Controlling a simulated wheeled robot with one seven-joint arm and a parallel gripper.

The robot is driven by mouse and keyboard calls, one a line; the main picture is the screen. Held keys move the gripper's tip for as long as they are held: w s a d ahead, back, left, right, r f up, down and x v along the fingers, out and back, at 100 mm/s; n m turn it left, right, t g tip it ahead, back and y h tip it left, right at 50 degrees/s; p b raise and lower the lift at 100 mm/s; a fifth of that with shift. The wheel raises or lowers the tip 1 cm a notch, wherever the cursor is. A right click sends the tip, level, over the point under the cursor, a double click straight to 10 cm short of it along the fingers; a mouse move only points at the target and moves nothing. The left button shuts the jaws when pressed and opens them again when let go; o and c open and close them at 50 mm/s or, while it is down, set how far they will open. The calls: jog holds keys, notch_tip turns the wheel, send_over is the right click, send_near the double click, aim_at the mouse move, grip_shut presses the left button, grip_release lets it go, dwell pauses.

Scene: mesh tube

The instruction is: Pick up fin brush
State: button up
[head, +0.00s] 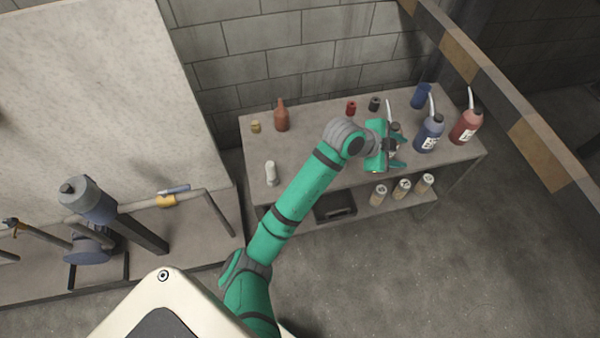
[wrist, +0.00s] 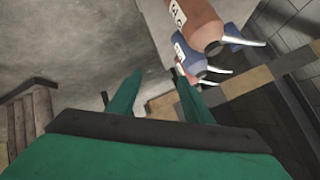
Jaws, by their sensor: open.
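My gripper (head: 396,147) is over the right half of the workbench, beside the blue spouted bottle (head: 430,134). In the wrist view my gripper (wrist: 160,76) shows two green fingers spread apart with nothing held between them. I cannot make out a fin brush for certain in either view; my gripper and wrist hide part of the bench top. The red spouted bottle (head: 466,126) stands right of the blue one. In the wrist view the red bottle (wrist: 193,24) and the blue bottle (wrist: 188,54) are beyond the fingertips, with another pale spout past them.
The workbench (head: 320,170) also holds a brown bottle (head: 281,116), a white bottle (head: 271,173), a red spool (head: 351,108), a black cup (head: 374,104) and a blue cylinder (head: 421,95). Its lower shelf holds a black tray (head: 335,207) and three canisters (head: 401,189). A striped beam (head: 500,92) crosses at right.

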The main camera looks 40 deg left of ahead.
jog(key=s+a+f+m+g+y, duration=0.1)
jog(key=s+a+g+y, duration=0.1)
jog(key=s+a, duration=0.5)
jog(key=s+a+f+m+g+y, duration=0.1)
jog(key=s+a+f+g, duration=0.15)
jog(key=a, duration=0.85)
jog(key=r+g+y, duration=0.1)
jog(key=g+y, duration=0.1)
jog(key=g, duration=0.2)
send_over(268, 163)
jog(key=shift+w+d+m, duration=0.3)
jog(key=shift+s+a+g, duration=0.15)
jog(key=shift+s+g, duration=0.05)
jog(key=shift+g, duration=0.05)
notch_tip(268, 163, down, 5)
jog(key=shift+s+f, duration=0.1)
jog(key=shift+s, duration=0.05)
jog(key=shift+d+f, duration=0.15)
jog(key=shift+f, duration=1.2)
jog(key=shift+d+f, duration=0.1)
jog(key=shift+f, duration=1.25)
jog(key=c, duration=1.1)
